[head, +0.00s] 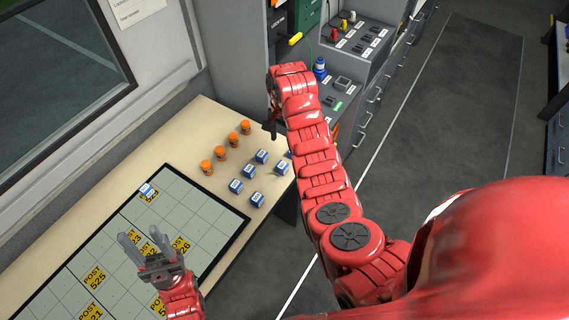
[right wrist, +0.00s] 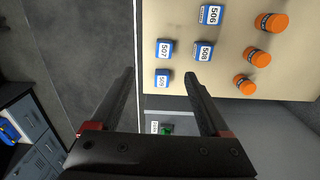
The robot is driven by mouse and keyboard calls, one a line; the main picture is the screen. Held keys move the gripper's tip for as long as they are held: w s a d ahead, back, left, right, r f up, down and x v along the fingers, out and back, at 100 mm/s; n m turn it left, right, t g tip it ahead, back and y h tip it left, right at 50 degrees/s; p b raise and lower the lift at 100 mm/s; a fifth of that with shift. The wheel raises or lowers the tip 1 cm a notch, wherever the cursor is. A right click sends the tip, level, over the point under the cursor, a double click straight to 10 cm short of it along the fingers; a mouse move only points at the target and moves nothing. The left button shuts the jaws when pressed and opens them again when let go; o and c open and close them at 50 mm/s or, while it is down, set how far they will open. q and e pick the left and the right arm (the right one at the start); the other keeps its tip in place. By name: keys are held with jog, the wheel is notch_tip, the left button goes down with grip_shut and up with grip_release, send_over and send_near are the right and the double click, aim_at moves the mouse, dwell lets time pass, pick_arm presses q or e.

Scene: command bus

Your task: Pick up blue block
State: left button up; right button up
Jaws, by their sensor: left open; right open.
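Several small blue blocks with white numbered labels sit on the beige table; one blue block (head: 262,156) is near the far end. In the right wrist view the blocks include one marked 508 (right wrist: 203,51), one marked 507 (right wrist: 165,48) and one marked 506 (right wrist: 211,14). My right gripper (right wrist: 160,80) is open and empty, its fingertips pointing toward the blocks nearest the table edge. In the head view my right arm reaches past the table's right end, and its gripper (head: 271,128) is partly hidden. My left gripper (head: 140,240) is open and empty over the map board.
Orange cylinders (head: 220,152) stand beside the blocks. The gridded map board (head: 205,195) with yellow POST labels covers the near table; a blue-and-white block (head: 147,189) lies on it. A grey console (head: 357,50) stands behind. Floor (head: 440,110) at right is clear.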

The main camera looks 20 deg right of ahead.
jog(key=b, duration=0.6)
send_over(282, 165)
jog(key=f, duration=0.8)
jog(key=shift+s+d+f, duration=0.2)
jog(key=shift+s+f, duration=0.05)
jog(key=shift+f, duration=0.1)
jog(key=shift+f+p, duration=0.65)
jog(key=shift+f, duration=0.5)
jog(key=shift+w+a+f+p, duration=0.1)
jog(key=shift+w+f+p, duration=0.05)
jog(key=shift+f+p, duration=0.35)
jog(key=shift+w+a+f+p, duration=0.1)
jog(key=shift+f+p, duration=0.15)
jog(key=shift+f, duration=1.7)
grip_shut()
